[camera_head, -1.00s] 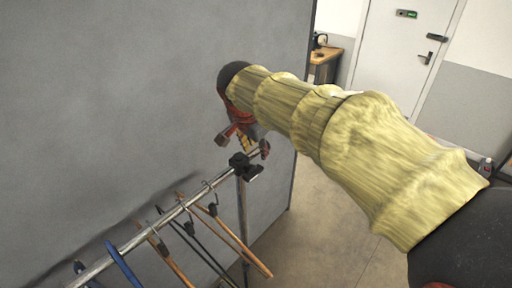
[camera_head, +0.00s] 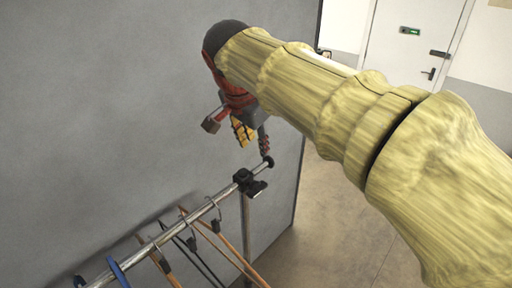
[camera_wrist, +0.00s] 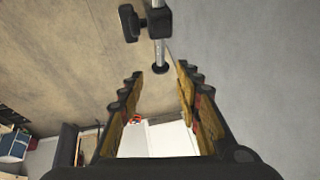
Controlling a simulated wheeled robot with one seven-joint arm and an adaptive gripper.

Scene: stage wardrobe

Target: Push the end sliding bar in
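The end sliding bar (camera_head: 258,170) is a short metal rod sticking out past a black clamp (camera_head: 244,180) at the far end of the clothes rail. It has a dark round end cap (camera_head: 268,162). My gripper (camera_head: 238,136) is open and empty, just above and beyond the bar's end in the head view. In the wrist view, the bar (camera_wrist: 159,52) points toward my gripper (camera_wrist: 160,72), with its cap (camera_wrist: 160,69) roughly between the spread fingertips. The clamp (camera_wrist: 140,22) lies farther up. I cannot tell whether a finger touches the cap.
The rail (camera_head: 160,240) carries several hangers (camera_head: 212,225) at the near side. A grey wall panel (camera_head: 110,110) stands close behind it on the left. A white door (camera_head: 415,45) is at the back right. The floor (camera_head: 345,230) right of the rail is clear.

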